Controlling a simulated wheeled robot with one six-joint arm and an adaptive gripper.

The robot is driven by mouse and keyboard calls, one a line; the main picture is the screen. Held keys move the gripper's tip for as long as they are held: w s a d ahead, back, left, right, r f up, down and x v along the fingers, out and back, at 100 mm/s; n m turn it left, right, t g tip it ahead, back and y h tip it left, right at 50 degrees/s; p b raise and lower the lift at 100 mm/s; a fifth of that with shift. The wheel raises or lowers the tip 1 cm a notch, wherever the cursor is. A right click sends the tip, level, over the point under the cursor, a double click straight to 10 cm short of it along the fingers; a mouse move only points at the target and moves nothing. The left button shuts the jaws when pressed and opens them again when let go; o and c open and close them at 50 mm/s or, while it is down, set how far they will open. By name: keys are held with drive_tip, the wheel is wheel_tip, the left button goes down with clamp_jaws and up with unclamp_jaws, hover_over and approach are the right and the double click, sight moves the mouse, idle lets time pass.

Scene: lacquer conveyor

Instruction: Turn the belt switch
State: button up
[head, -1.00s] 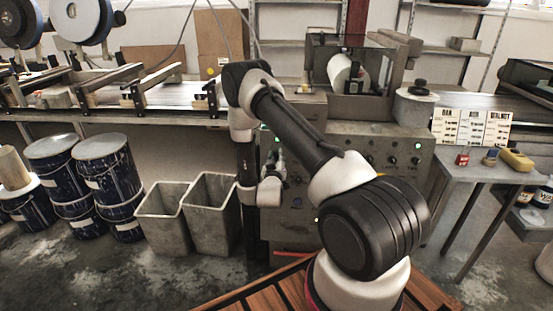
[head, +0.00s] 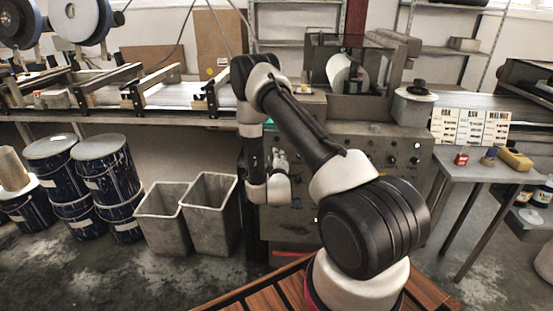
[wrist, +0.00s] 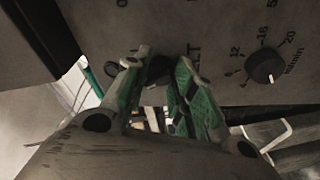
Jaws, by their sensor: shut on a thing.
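The belt switch is a dark knob (wrist: 160,70) on the grey control panel (wrist: 210,35), beside lettering that partly reads "LT". In the wrist view my gripper (wrist: 160,75) has its two green-padded fingers on either side of this knob, shut on it. The fingers hide part of the knob, so its exact angle is hard to tell. In the head view my gripper (head: 279,160) is at the left part of the panel front (head: 345,140), partly hidden by my arm. The switch cannot be made out there.
A dial knob (wrist: 264,66) with a printed scale sits to the right on the panel. Two grey bins (head: 163,215) and dark blue drums (head: 105,170) stand left. A side table (head: 470,170) with small items is at the right. The conveyor (head: 175,95) runs behind.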

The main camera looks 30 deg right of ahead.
drive_tip(key=shift+a+n, duration=0.1)
drive_tip(key=shift+n, duration=0.3)
drive_tip(key=o, duration=1)
drive_tip(key=shift+w, duration=0.1)
drive_tip(key=shift+o, duration=0.2)
drive_tip(key=v, duration=1.2)
